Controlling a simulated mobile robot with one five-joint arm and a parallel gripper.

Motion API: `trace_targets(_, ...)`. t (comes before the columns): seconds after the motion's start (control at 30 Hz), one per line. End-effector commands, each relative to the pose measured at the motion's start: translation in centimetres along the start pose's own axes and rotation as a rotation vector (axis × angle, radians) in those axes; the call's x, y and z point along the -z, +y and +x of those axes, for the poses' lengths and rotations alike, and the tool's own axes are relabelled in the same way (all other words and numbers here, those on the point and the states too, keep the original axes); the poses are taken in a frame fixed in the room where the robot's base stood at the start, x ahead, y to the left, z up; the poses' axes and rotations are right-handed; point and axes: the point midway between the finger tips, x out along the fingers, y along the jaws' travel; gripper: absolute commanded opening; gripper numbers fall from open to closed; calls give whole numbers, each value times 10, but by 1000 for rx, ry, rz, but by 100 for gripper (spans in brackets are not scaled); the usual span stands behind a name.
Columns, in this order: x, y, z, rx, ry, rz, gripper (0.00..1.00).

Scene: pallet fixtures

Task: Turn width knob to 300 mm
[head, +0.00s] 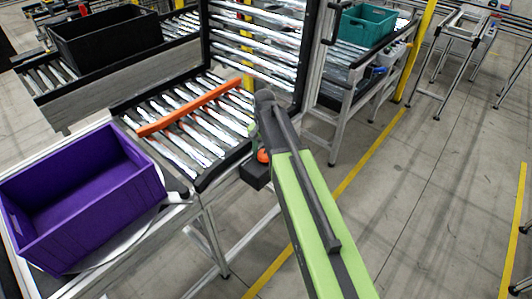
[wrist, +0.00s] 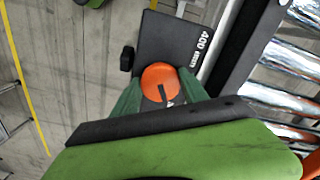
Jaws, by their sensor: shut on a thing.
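The orange width knob (wrist: 160,80) sits on a dark control box (wrist: 165,38) and has a black pointer mark on its face. White lettering on the box reads 400 mm. In the head view the knob (head: 263,156) shows as a small orange spot above the black box (head: 256,176) at the conveyor's side. My gripper (wrist: 158,90) has its green fingers on either side of the knob and is shut on it. The near part of the knob and the fingers' lower parts are hidden by my wrist.
An orange guide bar (head: 190,108) lies across the roller conveyor (head: 172,150), beside the control box. A purple crate (head: 85,205) stands at the left. A black crate (head: 105,40) and a teal crate (head: 367,26) stand farther back.

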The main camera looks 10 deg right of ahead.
Motion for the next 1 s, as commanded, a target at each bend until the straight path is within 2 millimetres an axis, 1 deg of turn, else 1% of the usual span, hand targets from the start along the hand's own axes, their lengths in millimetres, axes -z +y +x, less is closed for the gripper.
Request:
trace_targets(0.03, 2, -1, 0, 3, 7, 2, 11)
trace_targets(0.3, 2, -1, 0, 3, 7, 2, 11)
trace_targets(0.33, 2, -1, 0, 4, 7, 2, 55)
trace_targets(0.47, 2, -1, 0, 3, 5, 1, 72)
trace_targets(0.8, 1, 0, -2, 1, 3, 1, 73)
trace_targets(0.87, 1, 0, -5, 1, 2, 1, 73)
trace_targets(1.0, 1, 0, -22, 1, 2, 1, 73)
